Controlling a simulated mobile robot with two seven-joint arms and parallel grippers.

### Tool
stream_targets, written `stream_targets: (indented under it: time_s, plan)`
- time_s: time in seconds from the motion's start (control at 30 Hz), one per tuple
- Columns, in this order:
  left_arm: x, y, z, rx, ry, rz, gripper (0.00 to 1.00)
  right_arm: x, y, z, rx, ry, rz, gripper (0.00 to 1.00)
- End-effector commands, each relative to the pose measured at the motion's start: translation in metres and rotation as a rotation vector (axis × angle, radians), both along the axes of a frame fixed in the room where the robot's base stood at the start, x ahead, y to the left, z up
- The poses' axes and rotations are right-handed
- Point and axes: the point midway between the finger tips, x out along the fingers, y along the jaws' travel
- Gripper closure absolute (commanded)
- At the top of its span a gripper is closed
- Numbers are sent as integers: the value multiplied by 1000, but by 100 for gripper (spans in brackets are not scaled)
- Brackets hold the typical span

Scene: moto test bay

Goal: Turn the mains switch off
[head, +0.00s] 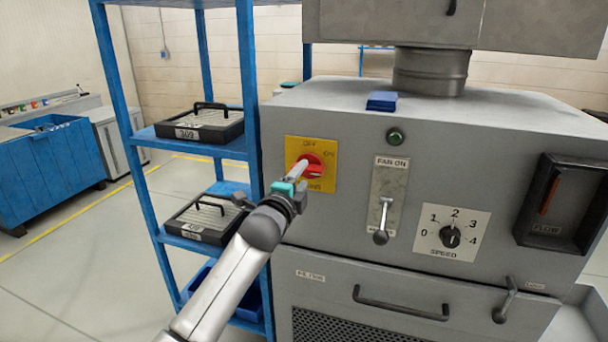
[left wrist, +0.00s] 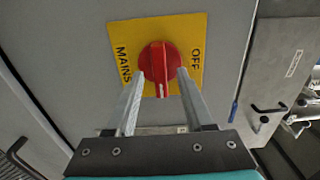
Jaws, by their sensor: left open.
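The mains switch is a red rotary knob (head: 318,164) on a yellow plate (head: 325,145) at the left of the grey machine's front. OFF is printed at the plate's top, ON at its right. In the left wrist view the knob (left wrist: 158,60) has a white mark pointing to the picture's bottom, the ON side. My left gripper (head: 303,167) is at the knob, partly covering it and the plate. In the left wrist view its open fingers (left wrist: 161,74) stand on either side of the knob; I cannot tell whether they touch it. My right gripper is not in view.
Right of the plate are a FAN ON lever (head: 382,220), a speed dial (head: 450,236) and a flow gauge (head: 562,203). A drawer handle (head: 400,303) sticks out below. A blue shelf rack (head: 249,80) with black cases stands close on the left.

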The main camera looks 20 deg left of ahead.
Motion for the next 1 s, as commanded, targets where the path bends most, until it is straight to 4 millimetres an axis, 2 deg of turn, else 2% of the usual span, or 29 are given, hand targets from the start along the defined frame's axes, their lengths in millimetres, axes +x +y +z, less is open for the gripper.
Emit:
stream_targets:
  time_s: [0.1,0.3,0.67,1.0]
  plan:
    - [11,0,0,-1,0,1,48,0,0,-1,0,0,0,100]
    - [22,-1,0,-1,0,0,48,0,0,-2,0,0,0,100]
    - [24,-1,0,0,0,0,48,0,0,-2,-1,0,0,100]
    - [23,-1,0,0,1,0,86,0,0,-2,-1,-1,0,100]
